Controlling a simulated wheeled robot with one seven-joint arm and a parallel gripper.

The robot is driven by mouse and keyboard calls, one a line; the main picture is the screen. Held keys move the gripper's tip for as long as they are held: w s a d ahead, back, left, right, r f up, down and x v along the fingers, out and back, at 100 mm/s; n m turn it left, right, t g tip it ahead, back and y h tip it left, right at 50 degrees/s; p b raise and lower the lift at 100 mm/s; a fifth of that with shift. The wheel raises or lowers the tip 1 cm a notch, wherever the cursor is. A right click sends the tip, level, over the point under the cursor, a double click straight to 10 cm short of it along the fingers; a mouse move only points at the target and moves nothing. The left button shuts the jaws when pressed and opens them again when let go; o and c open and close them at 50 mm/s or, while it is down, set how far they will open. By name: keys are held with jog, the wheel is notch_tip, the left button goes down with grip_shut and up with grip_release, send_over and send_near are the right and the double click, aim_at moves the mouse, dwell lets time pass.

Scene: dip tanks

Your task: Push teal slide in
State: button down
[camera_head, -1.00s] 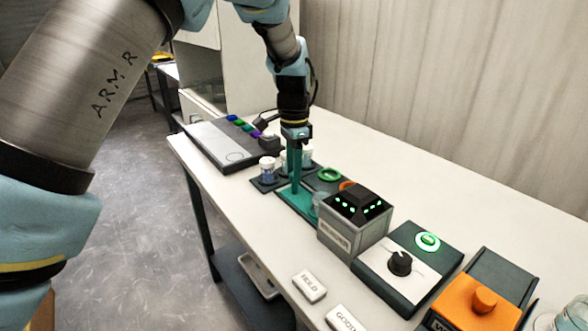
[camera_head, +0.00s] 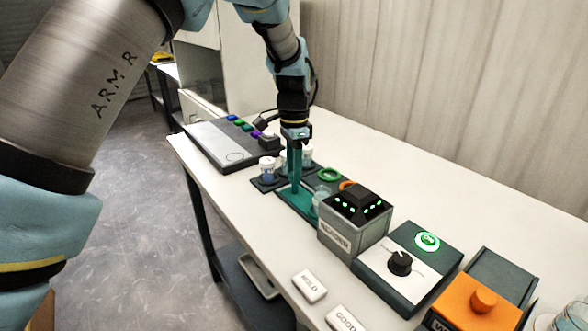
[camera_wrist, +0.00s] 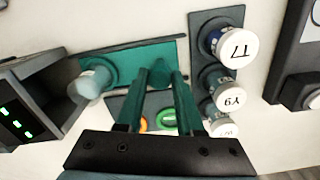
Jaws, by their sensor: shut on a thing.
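The teal slide (camera_head: 297,205) lies flat on the table in front of the grey box (camera_head: 340,238) labelled READER. It also shows in the wrist view (camera_wrist: 135,57), with a teal post near its right end. A pale, translucent jar (camera_wrist: 92,82) stands at the slide's left end, at the box's dark opening (camera_wrist: 45,92). My gripper (camera_head: 295,190) reaches down to the slide from above. In the wrist view its two teal fingers (camera_wrist: 171,80) are shut on the post. The fingers hide part of the post.
A dark rack (camera_wrist: 203,55) with capped jars, one marked T7 (camera_wrist: 236,47), stands beside the slide. Green (camera_head: 329,174) and orange rings lie behind it. A knob panel (camera_head: 407,268) and an orange-topped device (camera_head: 475,305) stand right. The table's back is clear.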

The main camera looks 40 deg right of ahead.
aim_at(323, 188)
jog(key=shift+s, duration=0.1)
jog(key=s, duration=1)
jog(key=shift+s+a, duration=0.15)
jog(key=shift+a, duration=0.1)
jog(key=c, duration=0.6)
grip_release()
jog(key=shift+s, duration=0.1)
jog(key=shift+o, duration=0.3)
jog(key=shift+r, duration=0.1)
jog(key=shift+r, duration=0.3)
notch_tip(323, 188, up, 10)
jog(key=b, duration=0.2)
